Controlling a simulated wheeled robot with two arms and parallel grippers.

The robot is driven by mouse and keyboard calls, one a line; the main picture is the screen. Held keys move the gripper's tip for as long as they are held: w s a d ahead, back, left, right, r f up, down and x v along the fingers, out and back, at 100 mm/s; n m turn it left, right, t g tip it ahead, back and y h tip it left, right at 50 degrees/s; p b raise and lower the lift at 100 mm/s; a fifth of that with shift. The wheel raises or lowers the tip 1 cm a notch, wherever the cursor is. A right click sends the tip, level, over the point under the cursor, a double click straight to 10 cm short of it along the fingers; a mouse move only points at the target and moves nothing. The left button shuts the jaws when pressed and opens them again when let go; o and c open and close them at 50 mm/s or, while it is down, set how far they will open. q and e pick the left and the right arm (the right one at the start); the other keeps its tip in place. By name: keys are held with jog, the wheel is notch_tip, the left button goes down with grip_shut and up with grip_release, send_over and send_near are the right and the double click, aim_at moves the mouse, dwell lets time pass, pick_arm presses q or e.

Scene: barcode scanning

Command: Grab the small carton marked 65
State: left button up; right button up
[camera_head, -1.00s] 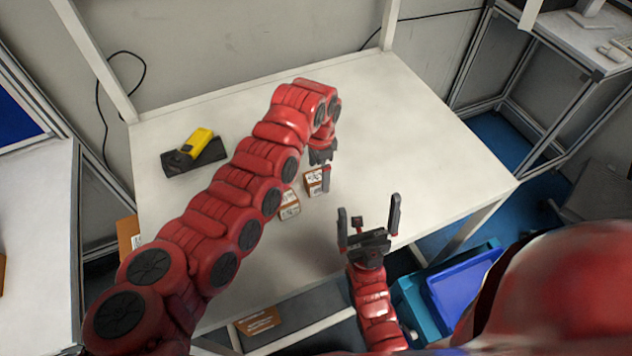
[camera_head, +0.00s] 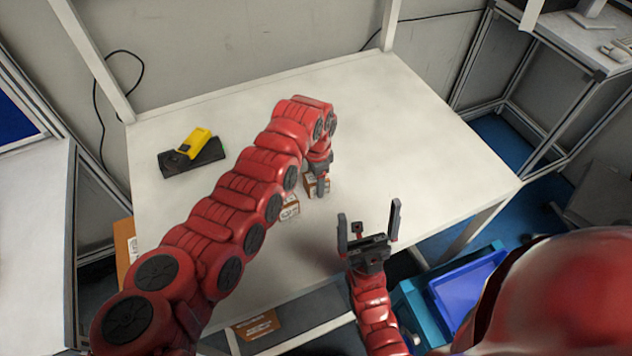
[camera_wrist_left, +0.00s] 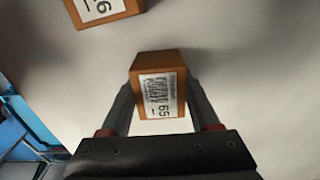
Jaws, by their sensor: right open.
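The small carton marked 65 (camera_wrist_left: 160,90) is orange-brown with a white label. In the left wrist view it sits between the two fingers of my left gripper (camera_wrist_left: 160,103), with little or no gap at its sides. I cannot tell whether the fingers press on it. In the head view my left gripper (camera_head: 321,180) is down at this carton (camera_head: 312,186) on the table and partly hides it. My right gripper (camera_head: 369,230) is open and empty near the table's front edge.
Another small carton (camera_head: 290,208) stands close by on the table; its label (camera_wrist_left: 98,8) is cut off in the wrist view. A yellow scanner (camera_head: 194,143) rests on a black stand (camera_head: 192,160) at the left. The table's right side (camera_head: 420,130) is clear.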

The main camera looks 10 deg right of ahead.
pick_arm(q)
grip_shut()
